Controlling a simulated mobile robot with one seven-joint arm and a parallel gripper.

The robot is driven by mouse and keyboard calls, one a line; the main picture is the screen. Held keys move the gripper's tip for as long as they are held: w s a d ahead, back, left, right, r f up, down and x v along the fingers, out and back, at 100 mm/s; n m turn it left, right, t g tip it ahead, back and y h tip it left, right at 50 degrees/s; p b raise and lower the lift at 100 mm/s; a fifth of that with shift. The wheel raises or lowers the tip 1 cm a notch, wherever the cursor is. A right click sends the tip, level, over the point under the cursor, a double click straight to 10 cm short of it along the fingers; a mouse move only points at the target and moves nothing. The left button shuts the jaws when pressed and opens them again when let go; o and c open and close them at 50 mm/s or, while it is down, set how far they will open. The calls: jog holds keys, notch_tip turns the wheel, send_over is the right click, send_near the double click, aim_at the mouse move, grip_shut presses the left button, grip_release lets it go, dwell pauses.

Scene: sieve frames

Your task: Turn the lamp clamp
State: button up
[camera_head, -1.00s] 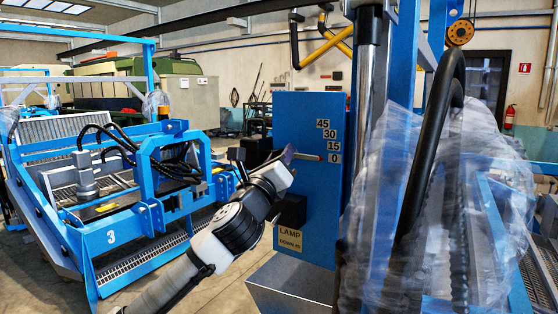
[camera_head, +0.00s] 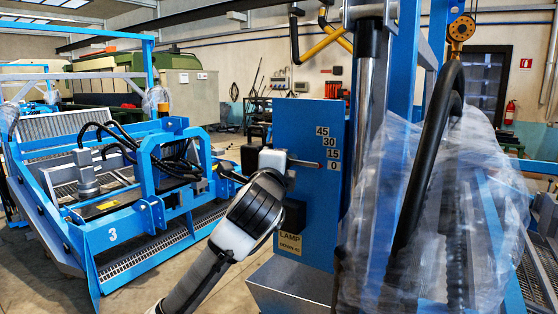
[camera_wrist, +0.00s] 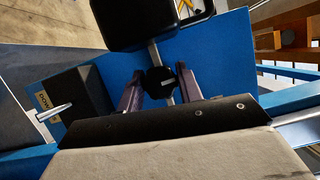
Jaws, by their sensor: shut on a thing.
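A black knob (camera_wrist: 158,80) with a pale rod through it stands out from the blue panel (camera_head: 312,112). I take it for the lamp clamp. In the wrist view my gripper (camera_wrist: 159,88) has one purple finger on each side of the knob and is shut on it. In the head view my pale wrist covers the fingers and the knob. A thin metal pointer (camera_head: 306,163) shows beside my wrist, its tip near the 0 of the 45-30-15-0 scale.
A black box with a metal lever (camera_wrist: 85,100) sticks out left of my fingers in the wrist view. Another black box (camera_wrist: 150,18) is close above them. Plastic-wrapped machinery (camera_head: 440,190) stands right of the panel, and a blue machine (camera_head: 115,215) stands left.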

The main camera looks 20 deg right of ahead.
jog(key=shift+n+g+y+p, duration=0.4)
jog(key=shift+n+g+p, duration=0.45)
jog(key=shift+n, duration=1.05)
jog(key=o, duration=0.7)
jog(key=b+v, duration=0.4)
jog(key=v, duration=1)
jog(key=shift+f, duration=0.1)
